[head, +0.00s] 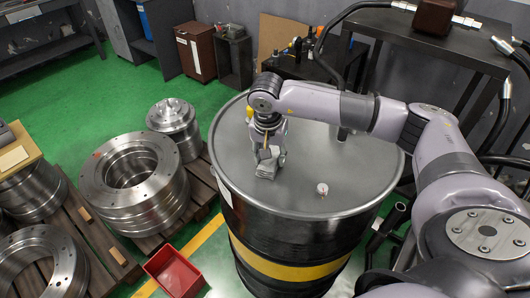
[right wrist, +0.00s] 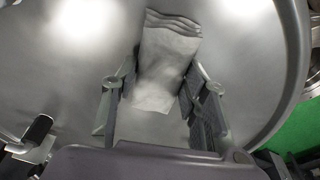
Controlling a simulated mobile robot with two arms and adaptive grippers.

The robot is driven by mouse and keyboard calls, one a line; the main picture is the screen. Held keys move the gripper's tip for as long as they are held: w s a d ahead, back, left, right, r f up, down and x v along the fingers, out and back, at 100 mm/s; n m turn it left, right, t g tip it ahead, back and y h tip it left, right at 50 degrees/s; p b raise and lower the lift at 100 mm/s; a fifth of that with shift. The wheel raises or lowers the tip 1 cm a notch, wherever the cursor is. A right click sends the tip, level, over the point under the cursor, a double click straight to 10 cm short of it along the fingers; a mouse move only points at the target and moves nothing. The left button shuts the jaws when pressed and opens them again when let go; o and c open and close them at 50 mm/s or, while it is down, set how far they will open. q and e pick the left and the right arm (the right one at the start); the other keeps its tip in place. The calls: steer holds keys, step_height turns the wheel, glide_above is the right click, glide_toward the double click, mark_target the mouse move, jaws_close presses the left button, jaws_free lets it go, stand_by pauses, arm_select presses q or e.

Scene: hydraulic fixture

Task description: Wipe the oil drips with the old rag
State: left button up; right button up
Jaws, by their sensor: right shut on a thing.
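The old rag (head: 266,167) is a grey, folded cloth on the lid of a black drum (head: 345,165) with a yellow band. In the right wrist view the rag (right wrist: 167,50) shows between the fingers, its folded layers at the far end. My right gripper (head: 268,146) comes down over the rag from above and is shut on it; in the right wrist view the two fingers (right wrist: 160,98) stand on either side of the cloth. The rag appears to touch the lid. I cannot make out any oil drips on the grey lid. My left gripper is not in view.
A small pale cap (head: 322,189) stands on the lid, right of the rag. A red bin (head: 173,272) sits on the floor at the drum's left. Steel rings (head: 135,180) lie on pallets further left. A dark bench (head: 430,45) with hoses stands behind. Much of the lid is bare.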

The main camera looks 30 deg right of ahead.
mark_target(250, 151)
steer(key=shift+s+d, duration=0.35)
steer(key=shift+s, duration=0.55)
steer(key=shift+s+d, duration=0.3)
steer(key=shift+s, duration=0.55)
steer(key=shift+f+b, duration=0.15)
steer(key=shift+b, duration=0.45)
steer(key=shift+w+a+f+b, duration=0.1)
steer(key=shift+w+a+b, duration=0.25)
steer(key=shift+w, duration=0.4)
steer(key=shift+w+a+r+b, duration=0.1)
steer(key=shift+w+a+b, duration=0.2)
steer(key=shift+w, duration=0.5)
steer(key=shift+w+a+f+b, duration=0.1)
steer(key=shift+w+a+b, duration=0.2)
steer(key=shift+w, duration=0.45)
steer(key=shift+w+a+b, duration=0.2)
steer(key=shift+w+a, duration=0.15)
steer(key=shift+w, duration=0.65)
steer(key=shift+w+a+b, duration=0.2)
steer(key=shift+w+a, duration=0.15)
steer(key=shift+w, duration=0.7)
steer(key=shift+w+a+b, duration=0.2)
steer(key=shift+w+a, duration=0.15)
steer(key=shift+w, duration=0.65)
steer(key=shift+r, duration=0.2)
steer(key=shift+d+r+p, duration=0.1)
steer(key=shift+r+p, duration=1.75)
steer(key=shift+r, duration=1.2)
steer(key=shift+r, duration=0.15)
